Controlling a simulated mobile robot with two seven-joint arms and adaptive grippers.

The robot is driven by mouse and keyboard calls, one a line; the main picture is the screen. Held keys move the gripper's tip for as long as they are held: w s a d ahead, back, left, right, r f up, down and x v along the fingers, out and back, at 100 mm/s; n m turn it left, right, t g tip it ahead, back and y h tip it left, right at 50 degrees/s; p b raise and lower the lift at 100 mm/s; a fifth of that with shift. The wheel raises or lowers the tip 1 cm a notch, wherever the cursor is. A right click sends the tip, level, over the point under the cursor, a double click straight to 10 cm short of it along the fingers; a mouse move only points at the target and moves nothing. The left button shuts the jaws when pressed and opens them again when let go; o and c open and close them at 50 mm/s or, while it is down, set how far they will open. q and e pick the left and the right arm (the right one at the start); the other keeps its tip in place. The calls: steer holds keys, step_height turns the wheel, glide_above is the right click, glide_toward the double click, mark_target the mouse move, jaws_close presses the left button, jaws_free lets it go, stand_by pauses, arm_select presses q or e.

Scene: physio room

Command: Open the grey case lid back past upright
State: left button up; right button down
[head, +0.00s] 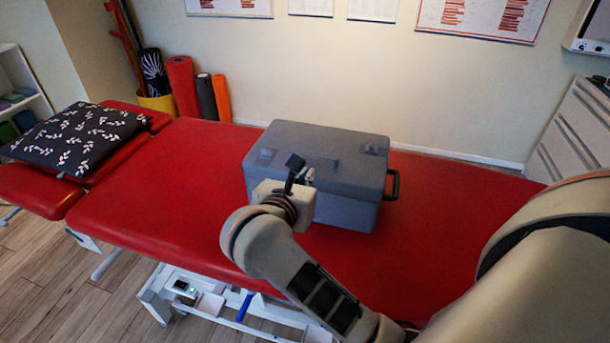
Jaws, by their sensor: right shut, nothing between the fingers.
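The grey case (345,213) stands on the red treatment table, with a dark handle (392,185) on its right end. Its lid (330,143) is down. My right gripper (295,163) is shut and empty, at the near side of the case close to the lid's front edge. I cannot tell whether its fingertips touch the lid. My right arm comes in from the lower right and hides part of the case's front. My left gripper is not in the picture.
The red table (190,190) is bare on both sides of the case. A black patterned pillow (85,138) lies at its left end. Rolled mats (183,88) stand by the wall behind. A white drawer cabinet (575,130) stands at the right.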

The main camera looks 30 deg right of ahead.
mark_target(314, 166)
arm_select(q)
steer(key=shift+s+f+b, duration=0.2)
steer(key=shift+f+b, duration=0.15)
steer(key=shift+b, duration=0.1)
arm_select(e)
steer(key=x, duration=0.7)
steer(key=shift+d+f, duration=0.1)
steer(key=shift+d, duration=0.05)
